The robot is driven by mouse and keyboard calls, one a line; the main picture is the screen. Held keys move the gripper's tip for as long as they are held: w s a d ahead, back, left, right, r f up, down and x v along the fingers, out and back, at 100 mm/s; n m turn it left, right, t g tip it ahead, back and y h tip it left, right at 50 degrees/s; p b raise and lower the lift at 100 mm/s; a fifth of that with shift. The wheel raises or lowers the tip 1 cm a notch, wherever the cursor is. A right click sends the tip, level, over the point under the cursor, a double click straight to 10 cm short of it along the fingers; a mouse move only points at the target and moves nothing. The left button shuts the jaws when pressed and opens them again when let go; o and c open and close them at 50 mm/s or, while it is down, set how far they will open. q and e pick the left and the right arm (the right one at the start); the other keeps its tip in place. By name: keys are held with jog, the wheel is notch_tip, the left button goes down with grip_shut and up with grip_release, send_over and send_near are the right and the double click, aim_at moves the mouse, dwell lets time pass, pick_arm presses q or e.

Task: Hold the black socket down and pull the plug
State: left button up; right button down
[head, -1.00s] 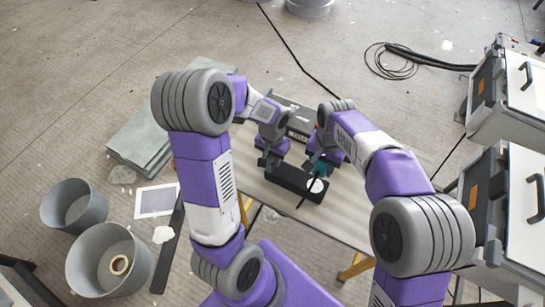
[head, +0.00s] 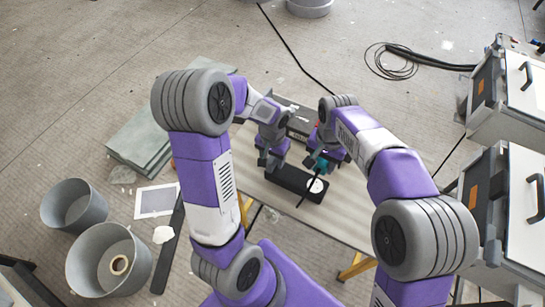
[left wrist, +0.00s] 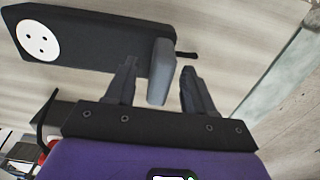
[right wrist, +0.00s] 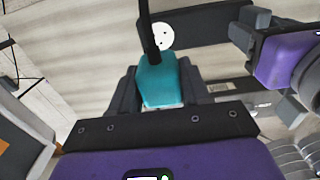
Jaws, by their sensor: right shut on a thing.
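The black socket (head: 291,181) lies on the table as a long block. Its round white face (left wrist: 38,41) has dark holes and no plug in it. A grey upright tab (left wrist: 161,72) stands at the socket's other end. My left gripper (left wrist: 158,86) is open, with one finger on each side of this tab and gaps between. My right gripper (right wrist: 160,82) is shut on the teal plug (right wrist: 159,80), which is apart from the white face. A black cable (right wrist: 148,30) runs from the plug. In the head view the plug (head: 321,166) is just behind the white face.
The pale table (head: 345,205) has free room right of the socket. A dark case (head: 300,122) lies behind the grippers. Grey buckets (head: 75,207) and stacked slabs (head: 142,140) are on the floor at left. White-fronted cases (head: 520,195) stand at right.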

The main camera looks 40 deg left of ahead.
pick_arm(q)
jog(key=shift+r, duration=0.1)
notch_tip(320, 180, up, 12)
jog(key=shift+f, duration=0.1)
dwell(0.5)
